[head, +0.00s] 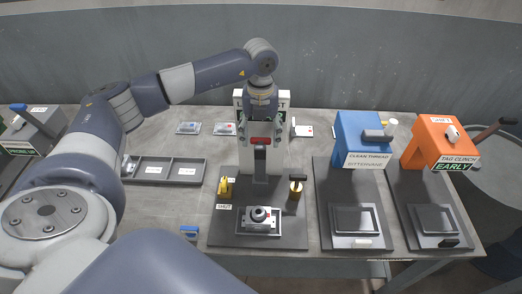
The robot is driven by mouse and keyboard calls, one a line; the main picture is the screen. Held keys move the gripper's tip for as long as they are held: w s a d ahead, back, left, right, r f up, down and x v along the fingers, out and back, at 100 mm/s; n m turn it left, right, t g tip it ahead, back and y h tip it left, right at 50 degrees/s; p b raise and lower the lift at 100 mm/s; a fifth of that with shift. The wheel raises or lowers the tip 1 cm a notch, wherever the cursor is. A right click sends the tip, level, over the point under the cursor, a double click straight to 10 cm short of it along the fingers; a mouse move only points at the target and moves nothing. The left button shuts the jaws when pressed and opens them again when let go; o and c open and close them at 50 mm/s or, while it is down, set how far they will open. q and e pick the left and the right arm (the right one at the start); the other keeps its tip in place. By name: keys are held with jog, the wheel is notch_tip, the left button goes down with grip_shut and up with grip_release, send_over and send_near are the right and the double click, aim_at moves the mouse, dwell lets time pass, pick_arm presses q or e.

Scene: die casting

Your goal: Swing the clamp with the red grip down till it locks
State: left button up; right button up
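My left gripper (261,130) hangs pointing down in front of the grey test station (260,162), whose sign it partly covers. Its fingers are spread apart. A small red part (261,141), which looks like the clamp's red grip, shows between and just below the fingertips. I cannot tell whether the fingers touch it. The clamp's arm is mostly hidden behind the gripper. Below, a grey casting with a round dark top (261,216) sits on the station's base plate (225,238). My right gripper is not in view.
A yellow part (225,187) and a brass cylinder with black top (296,190) flank the casting. A compartment tray (150,181) lies left. Blue (358,130) and orange (432,140) stations stand right. A small blue item (189,231) is near the front edge.

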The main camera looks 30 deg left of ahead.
aim_at(260, 148)
pick_arm(q)
jog(key=c, duration=0.6)
jog(key=shift+s+d+t+y+b, duration=0.3)
jog(key=shift+s+d+t+b, duration=0.2)
jog(key=shift+s, duration=0.2)
jog(key=shift+s+r, duration=0.15)
jog(key=shift+s+d+f+t+y+b, duration=0.3)
jog(key=shift+s+t+b, duration=0.15)
jog(key=shift+b, duration=0.4)
jog(key=shift+s+d+r+t+b, duration=0.25)
jog(key=shift+s+d+t+b, duration=0.1)
jog(key=shift+s+b, duration=0.15)
jog(key=shift+f, duration=0.1)
